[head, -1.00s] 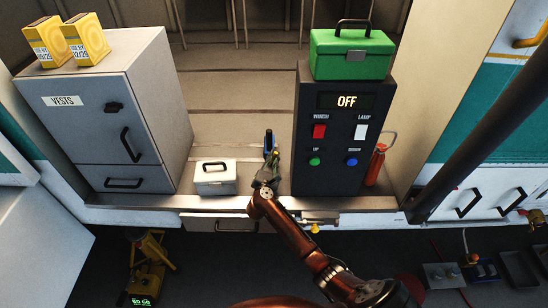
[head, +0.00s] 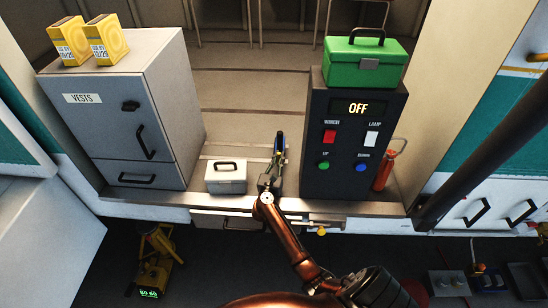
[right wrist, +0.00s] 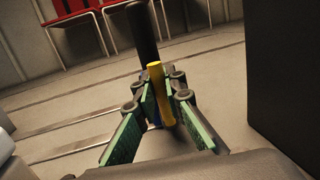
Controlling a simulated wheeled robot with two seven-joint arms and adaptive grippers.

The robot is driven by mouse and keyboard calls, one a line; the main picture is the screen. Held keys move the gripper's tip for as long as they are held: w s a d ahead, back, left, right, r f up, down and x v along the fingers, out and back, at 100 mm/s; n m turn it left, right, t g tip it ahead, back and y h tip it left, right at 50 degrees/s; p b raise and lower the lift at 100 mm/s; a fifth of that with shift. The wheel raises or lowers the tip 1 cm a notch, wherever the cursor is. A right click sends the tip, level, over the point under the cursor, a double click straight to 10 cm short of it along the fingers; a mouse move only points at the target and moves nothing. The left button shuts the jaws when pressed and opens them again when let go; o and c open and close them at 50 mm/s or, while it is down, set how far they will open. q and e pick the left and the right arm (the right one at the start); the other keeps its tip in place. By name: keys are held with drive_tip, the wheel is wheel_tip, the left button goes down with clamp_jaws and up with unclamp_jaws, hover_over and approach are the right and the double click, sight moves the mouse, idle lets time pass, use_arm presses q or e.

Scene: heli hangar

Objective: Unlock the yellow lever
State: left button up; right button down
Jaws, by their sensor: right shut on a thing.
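My right gripper (head: 270,180) is above the sill, between the white box and the dark control panel. In the right wrist view its green-padded fingers (right wrist: 165,105) are closed around an upright yellow rod (right wrist: 157,85). A black cylinder (right wrist: 143,30) stands just behind the rod, and a bit of blue shows low between the fingers. In the head view the dark, blue and yellow upright piece (head: 279,145) is partly hidden by the gripper. A small yellow knob (head: 321,231) hangs under the sill. I cannot tell which yellow part is the lever. My left gripper is not in view.
The control panel (head: 353,177) reads OFF and carries a green case (head: 365,68). A white box (head: 225,178) is close left of the gripper. A grey vests cabinet (head: 120,110) stands further left, a red bottle (head: 385,168) right of the panel.

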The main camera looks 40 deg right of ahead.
drive_tip(key=c, duration=2)
unclamp_jaws()
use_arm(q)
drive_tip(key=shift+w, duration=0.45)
use_arm(e)
drive_tip(key=shift+o, duration=0.2)
drive_tip(key=v, duration=1.1)
drive_tip(key=shift+f, duration=0.1)
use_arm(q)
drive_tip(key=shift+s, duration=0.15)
use_arm(e)
drive_tip(key=shift+s+a, duration=0.35)
